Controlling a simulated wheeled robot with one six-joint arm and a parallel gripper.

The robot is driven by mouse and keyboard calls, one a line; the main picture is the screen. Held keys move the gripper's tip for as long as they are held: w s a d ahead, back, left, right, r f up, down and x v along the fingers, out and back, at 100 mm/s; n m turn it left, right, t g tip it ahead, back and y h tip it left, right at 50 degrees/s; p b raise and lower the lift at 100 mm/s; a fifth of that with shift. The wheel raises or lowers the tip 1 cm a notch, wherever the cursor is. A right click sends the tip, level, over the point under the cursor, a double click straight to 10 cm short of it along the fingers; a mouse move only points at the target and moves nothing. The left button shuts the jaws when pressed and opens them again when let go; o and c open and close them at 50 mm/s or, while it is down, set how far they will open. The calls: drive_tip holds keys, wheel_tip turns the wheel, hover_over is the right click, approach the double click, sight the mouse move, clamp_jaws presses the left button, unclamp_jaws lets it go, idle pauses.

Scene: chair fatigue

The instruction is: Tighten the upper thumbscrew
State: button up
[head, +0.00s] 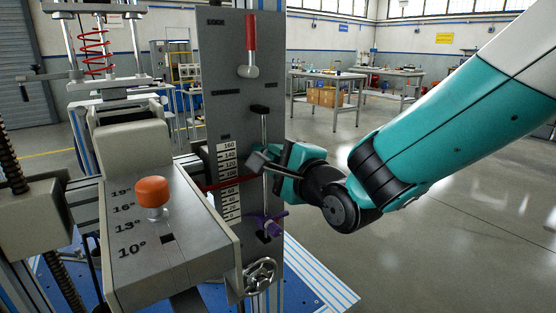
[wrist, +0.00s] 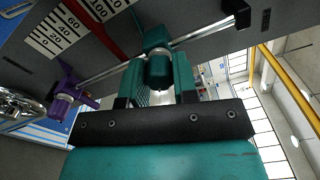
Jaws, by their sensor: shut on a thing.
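The upper thumbscrew (wrist: 159,70) is a dark teal knob below a teal stop block (wrist: 156,38) on a thin metal rod. In the wrist view my gripper (wrist: 159,84) has its two teal fingers on either side of the knob, shut on it. In the head view my gripper (head: 283,162) reaches the rod (head: 264,133) from the right, and its fingers hide the knob. A purple lower stop (head: 268,224) sits farther down the rod; it also shows in the wrist view (wrist: 68,92).
The rod stands before a grey column (head: 227,85) with a number scale (head: 229,180) and a red pointer (wrist: 98,30). A red-handled lever (head: 250,45) is above, a handwheel (head: 260,276) below. An orange knob (head: 152,192) tops the angle-marked box. Open floor lies right.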

drive_tip(key=shift+w+d+m, duration=0.1)
drive_tip(key=shift+m, duration=0.2)
drive_tip(key=o, duration=0.9)
drive_tip(key=shift+o, duration=0.2)
